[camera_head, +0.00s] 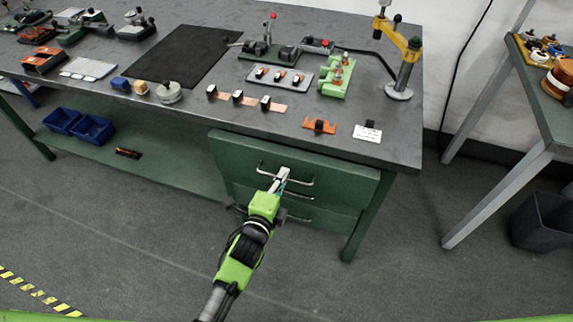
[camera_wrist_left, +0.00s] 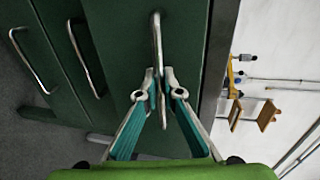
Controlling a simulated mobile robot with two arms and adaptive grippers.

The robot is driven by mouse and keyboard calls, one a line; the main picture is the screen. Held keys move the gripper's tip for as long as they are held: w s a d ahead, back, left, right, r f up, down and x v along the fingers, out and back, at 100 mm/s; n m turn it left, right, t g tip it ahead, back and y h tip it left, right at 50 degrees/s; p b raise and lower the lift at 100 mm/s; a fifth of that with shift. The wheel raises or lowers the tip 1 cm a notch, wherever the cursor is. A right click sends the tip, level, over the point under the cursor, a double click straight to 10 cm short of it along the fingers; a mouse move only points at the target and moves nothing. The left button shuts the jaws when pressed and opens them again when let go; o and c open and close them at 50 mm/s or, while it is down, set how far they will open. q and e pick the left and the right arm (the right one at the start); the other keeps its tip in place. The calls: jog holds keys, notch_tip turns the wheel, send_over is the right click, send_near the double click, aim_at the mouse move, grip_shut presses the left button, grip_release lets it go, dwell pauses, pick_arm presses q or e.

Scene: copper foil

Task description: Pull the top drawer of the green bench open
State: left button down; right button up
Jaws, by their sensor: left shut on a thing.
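The green bench (camera_head: 365,215) stands in front of me with a column of green drawers under the right part of its grey top. The top drawer (camera_head: 340,178) has a metal bar handle (camera_head: 302,183). My left gripper (camera_head: 280,180) is shut on this handle, its fingers covering the middle of the bar. In the left wrist view the fingers (camera_wrist_left: 161,95) lie on both sides of the handle (camera_wrist_left: 157,40), against the top drawer front (camera_wrist_left: 125,50). I see no opening into the drawer, and cannot tell whether its front stands slightly out. My right gripper is not in view.
Lower drawers with handles (camera_wrist_left: 85,58) lie below. The bench top (camera_head: 330,150) carries clamps, small fixtures, copper strips and a dark mat (camera_head: 185,55). Blue bins (camera_head: 92,128) sit on the lower shelf. A dark bin (camera_head: 540,220) stands at right. The floor before the drawers is clear.

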pick_arm(q)
jog(key=f+p+v, duration=0.3)
jog(key=f+v, duration=0.1)
jog(key=v, duration=1.5)
jog(key=shift+s+a, duration=0.2)
jog(key=shift+s, duration=0.35)
jog(key=c, duration=2.5)
grip_release()
jog(key=v, duration=1.2)
jog(key=shift+f, duration=0.1)
